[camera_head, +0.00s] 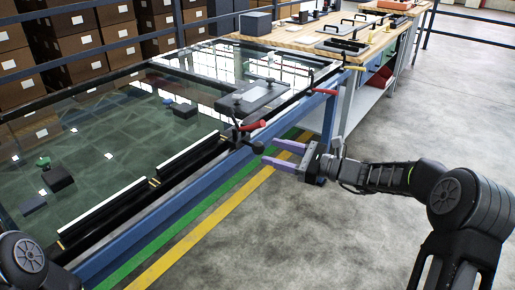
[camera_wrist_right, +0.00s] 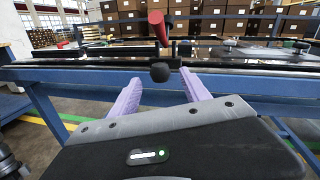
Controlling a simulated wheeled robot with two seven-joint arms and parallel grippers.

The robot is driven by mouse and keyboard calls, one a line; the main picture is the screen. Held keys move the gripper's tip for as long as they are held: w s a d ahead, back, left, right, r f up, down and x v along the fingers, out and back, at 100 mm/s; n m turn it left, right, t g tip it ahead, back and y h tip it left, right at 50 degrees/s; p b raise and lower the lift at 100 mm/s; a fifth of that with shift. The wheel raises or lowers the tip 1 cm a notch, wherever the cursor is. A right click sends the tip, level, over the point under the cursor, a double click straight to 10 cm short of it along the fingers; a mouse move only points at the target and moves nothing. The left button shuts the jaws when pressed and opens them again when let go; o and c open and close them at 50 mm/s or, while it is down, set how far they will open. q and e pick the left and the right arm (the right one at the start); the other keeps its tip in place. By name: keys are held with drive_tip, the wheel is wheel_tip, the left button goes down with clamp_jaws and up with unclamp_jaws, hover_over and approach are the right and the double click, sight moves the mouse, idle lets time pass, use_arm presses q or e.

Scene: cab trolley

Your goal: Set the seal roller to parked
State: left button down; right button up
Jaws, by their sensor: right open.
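A red lever handle (camera_head: 252,125) with a black round knob (camera_head: 258,148) sits at the near rail of the glass-topped table; I take this to be the seal roller's control, but no label is readable. In the right wrist view the red handle (camera_wrist_right: 158,28) stands up, tilted slightly, and the black knob (camera_wrist_right: 160,72) shows below it, between my finger tips. My right gripper (camera_head: 270,152) is open, with purple fingers pointing at the knob. No contact is clear. My left gripper is out of view; only a left arm joint shows.
The glass table's blue rail (camera_head: 190,200) runs beside the gripper. A grey plate device (camera_head: 253,97) lies on the glass. Another red handle (camera_head: 322,91) and a yellow handle (camera_head: 354,68) stick out farther along. A wooden workbench (camera_head: 300,38) stands behind. Floor at right is clear.

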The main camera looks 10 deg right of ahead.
sight(258, 148)
drive_tip(key=x, duration=0.6)
drive_tip(key=shift+c, duration=0.3)
clamp_jaws()
idle(1.0)
